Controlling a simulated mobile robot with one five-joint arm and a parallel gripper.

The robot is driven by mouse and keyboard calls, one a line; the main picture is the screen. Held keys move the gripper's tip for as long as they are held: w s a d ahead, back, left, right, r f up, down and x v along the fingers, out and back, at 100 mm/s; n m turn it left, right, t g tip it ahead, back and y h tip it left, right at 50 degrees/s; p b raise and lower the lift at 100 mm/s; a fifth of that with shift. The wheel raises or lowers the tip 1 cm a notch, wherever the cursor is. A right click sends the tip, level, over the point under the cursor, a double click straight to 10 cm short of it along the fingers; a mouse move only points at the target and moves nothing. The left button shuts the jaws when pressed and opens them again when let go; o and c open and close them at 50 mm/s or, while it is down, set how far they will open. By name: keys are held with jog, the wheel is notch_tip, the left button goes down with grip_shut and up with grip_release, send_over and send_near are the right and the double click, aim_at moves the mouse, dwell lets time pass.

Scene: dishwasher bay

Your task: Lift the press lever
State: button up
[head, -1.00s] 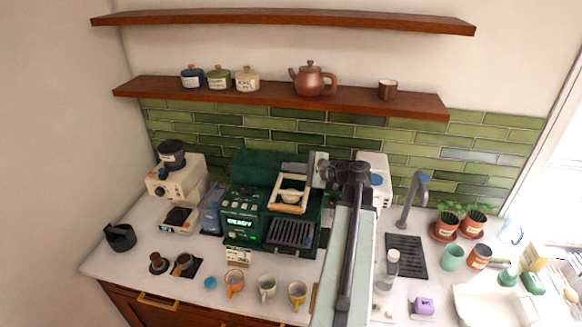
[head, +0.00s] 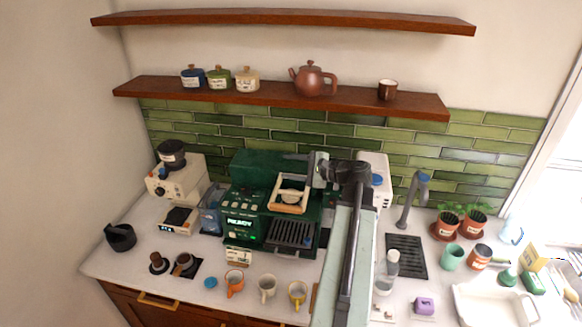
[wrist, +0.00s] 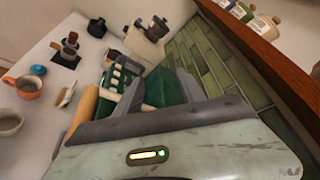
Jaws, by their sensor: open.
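The green press machine (head: 245,205) stands on the counter with a lit front display. Its press lever (head: 289,208), a pale wooden frame-like handle, sits at the machine's upper right front. In the wrist view a tan wooden bar (wrist: 84,108), apparently part of that lever, shows at the left of my gripper (wrist: 160,88). My gripper is open, its two fingers apart with nothing clearly between them. In the head view my gripper (head: 301,164) is just above and behind the lever's upper edge. I cannot tell whether it touches the lever.
Several cups, including an orange cup (head: 235,281), stand in front of the machine. A cream grinder (head: 178,182) is at left. A wooden shelf (head: 270,97) holding pots and a teapot (head: 313,80) runs above. A faucet (head: 413,196) stands right of my arm.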

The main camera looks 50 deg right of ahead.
jog(key=p+v, duration=0.1)
jog(key=v, duration=0.6)
jog(key=shift+s+p, duration=0.35)
jog(key=shift+s, duration=0.05)
jog(key=shift+d, duration=0.15)
